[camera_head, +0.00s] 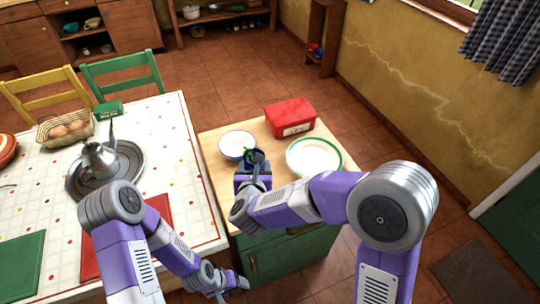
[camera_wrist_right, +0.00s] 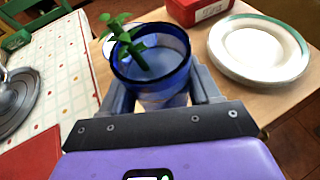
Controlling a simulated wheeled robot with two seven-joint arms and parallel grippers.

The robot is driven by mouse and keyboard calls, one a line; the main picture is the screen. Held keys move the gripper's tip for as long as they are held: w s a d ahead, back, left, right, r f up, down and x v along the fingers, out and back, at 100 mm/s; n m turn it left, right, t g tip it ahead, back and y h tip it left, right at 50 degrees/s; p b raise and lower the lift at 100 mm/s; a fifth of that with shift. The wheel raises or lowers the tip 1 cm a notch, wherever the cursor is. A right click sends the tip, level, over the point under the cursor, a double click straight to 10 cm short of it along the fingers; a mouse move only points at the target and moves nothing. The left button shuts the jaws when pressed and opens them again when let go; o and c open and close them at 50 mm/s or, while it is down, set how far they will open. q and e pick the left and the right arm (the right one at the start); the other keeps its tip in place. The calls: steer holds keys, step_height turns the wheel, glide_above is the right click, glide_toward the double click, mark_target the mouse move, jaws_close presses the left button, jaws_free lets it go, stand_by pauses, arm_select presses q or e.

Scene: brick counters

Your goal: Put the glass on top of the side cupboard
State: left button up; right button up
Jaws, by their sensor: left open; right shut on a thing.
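The glass (camera_wrist_right: 165,88) is blue-tinted with a dark blue rim, and a green sprig stands in it. My right gripper (camera_wrist_right: 160,100) is shut around its sides in the right wrist view. In the head view the glass (camera_head: 256,157) shows small and dark at the right gripper (camera_head: 254,168), partly hidden by it. It is over the wooden top of the side cupboard (camera_head: 213,150), which has a green front. I cannot tell whether its base touches the top. My left gripper (camera_head: 236,287) is open and empty, low in front of the cupboard's left side.
On the cupboard top stand a blue-rimmed bowl (camera_head: 237,144), a red box (camera_head: 290,117) and green-rimmed plates (camera_head: 314,156), all close to the glass. The dining table (camera_head: 180,150) on the left holds a kettle (camera_head: 100,158) on a tray and a basket (camera_head: 64,128).

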steer(key=f, duration=0.1)
steer(key=f+b, duration=0.1)
steer(key=f, duration=0.3)
steer(key=shift+s, duration=0.3)
steer(key=shift+f+b, duration=0.9)
steer(key=shift+f, duration=1.35)
steer(key=shift+r, duration=0.1)
steer(key=o, duration=1.2)
steer(key=shift+c, duration=0.2)
